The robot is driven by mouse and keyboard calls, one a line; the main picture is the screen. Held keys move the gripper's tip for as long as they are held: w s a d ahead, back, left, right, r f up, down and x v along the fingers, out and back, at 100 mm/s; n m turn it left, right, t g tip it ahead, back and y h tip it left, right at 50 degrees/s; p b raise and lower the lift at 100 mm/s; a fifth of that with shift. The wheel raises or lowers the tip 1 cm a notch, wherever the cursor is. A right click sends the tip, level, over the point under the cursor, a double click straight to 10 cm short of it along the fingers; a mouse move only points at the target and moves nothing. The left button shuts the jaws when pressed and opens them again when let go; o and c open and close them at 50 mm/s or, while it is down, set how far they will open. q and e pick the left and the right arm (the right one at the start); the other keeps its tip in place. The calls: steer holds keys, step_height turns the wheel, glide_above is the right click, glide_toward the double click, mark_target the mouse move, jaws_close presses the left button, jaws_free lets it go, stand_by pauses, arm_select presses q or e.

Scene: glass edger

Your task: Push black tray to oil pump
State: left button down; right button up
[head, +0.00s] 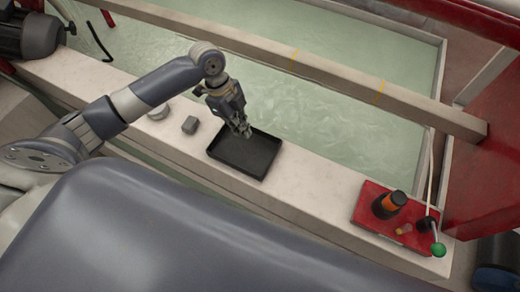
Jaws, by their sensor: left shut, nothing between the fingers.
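A black rectangular tray (238,156) lies flat on the pale ledge, near the middle of the head view. My left gripper (243,131) is shut and empty. Its fingertips point down at the far edge of the tray; I cannot tell whether they touch it. A dark grey motor-like unit (38,36) at the upper left looks like a pump, but I cannot tell for sure that it is the oil pump. My right gripper is not in view.
A small grey block (190,125) and a round pale piece (158,112) sit on the ledge left of the tray. A red plate (375,215) with a black-and-orange bottle (389,204) and a green-knobbed lever (438,249) is at the right. Greenish liquid (320,110) lies beyond the ledge.

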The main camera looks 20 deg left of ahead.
mark_target(265, 160)
arm_select(q)
steer(key=x, duration=1)
steer(key=d, duration=0.1)
steer(key=d+p, duration=0.1)
steer(key=shift+s+d+r, duration=0.1)
steer(key=shift+d+r, duration=0.1)
steer(key=shift+d, duration=0.1)
steer(key=shift+d+f, duration=0.1)
steer(key=shift+d, duration=0.5)
steer(key=shift+d+p, duration=0.1)
steer(key=shift+p, duration=0.2)
steer(key=d, duration=0.4)
steer(key=d+p, duration=0.1)
steer(key=d, duration=0.3)
steer(key=s+d+p, duration=0.1)
steer(key=d, duration=0.4)
steer(key=shift+d, duration=0.1)
steer(key=d, duration=0.9)
steer(key=s+d, duration=0.1)
steer(key=d, duration=0.3)
steer(key=shift+d, duration=0.3)
steer(key=shift+a, duration=0.15)
